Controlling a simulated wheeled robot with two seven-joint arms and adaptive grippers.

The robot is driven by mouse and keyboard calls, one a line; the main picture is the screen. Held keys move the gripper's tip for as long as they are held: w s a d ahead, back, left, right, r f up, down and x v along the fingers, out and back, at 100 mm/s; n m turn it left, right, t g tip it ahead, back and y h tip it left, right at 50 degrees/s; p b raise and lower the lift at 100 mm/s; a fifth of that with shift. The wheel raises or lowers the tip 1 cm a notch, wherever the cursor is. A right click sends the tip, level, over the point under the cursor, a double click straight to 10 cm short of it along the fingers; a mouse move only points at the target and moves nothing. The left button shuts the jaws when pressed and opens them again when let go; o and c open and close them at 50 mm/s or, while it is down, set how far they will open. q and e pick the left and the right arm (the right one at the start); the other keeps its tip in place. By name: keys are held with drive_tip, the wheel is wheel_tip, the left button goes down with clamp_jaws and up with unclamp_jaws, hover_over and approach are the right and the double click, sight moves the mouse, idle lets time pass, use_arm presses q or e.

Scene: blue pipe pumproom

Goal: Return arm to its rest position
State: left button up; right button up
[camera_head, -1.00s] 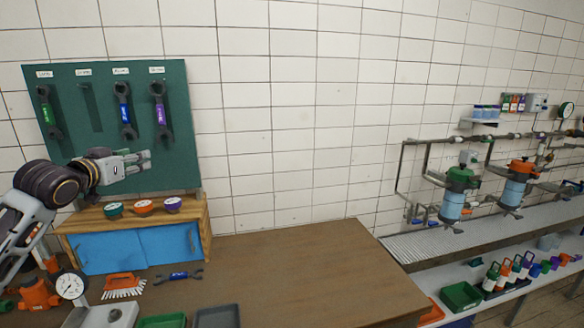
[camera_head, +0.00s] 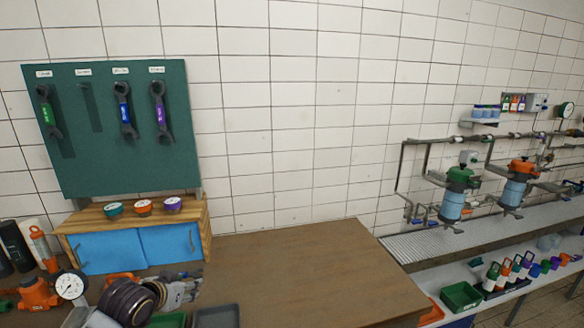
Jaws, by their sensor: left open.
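My left gripper (camera_head: 184,287) is low at the lower left of the head view, over the left part of the brown workbench (camera_head: 300,265). It is open, with nothing seen between its fingers. The wrist hides most of an orange brush (camera_head: 121,277) on the bench. The small blue wrench that lay beside the brush is hidden behind the gripper. My right gripper is not in view.
A green tool board (camera_head: 95,165) holds green, blue and purple wrenches. A wooden cabinet (camera_head: 207,228) with blue doors carries three round tins. A gauge (camera_head: 70,285), an orange jack (camera_head: 37,294) and a grey tray (camera_head: 218,317) surround the arm. The bench's right side is clear.

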use_arm(q)
drive_tip(key=s+d+f+g, duration=0.35)
drive_tip(key=s+f, duration=0.45)
drive_tip(key=s, duration=0.5)
drive_tip(key=s+d+f+g, duration=0.35)
drive_tip(key=s+f, duration=0.35)
drive_tip(key=s, duration=0.5)
wheel_tip(320, 180, down, 33)
drive_tip(key=s, duration=0.2)
drive_tip(key=s+a+f+g, duration=0.1)
drive_tip(key=s+a+f, duration=0.1)
drive_tip(key=s+f, duration=0.8)
drive_tip(key=s+a+f+g+b, duration=0.1)
drive_tip(key=s+f, duration=1)
drive_tip(key=s, duration=0.1)
drive_tip(key=shift+s+a+f+y, duration=0.3)
drive_tip(key=shift+s+a+y, duration=0.1)
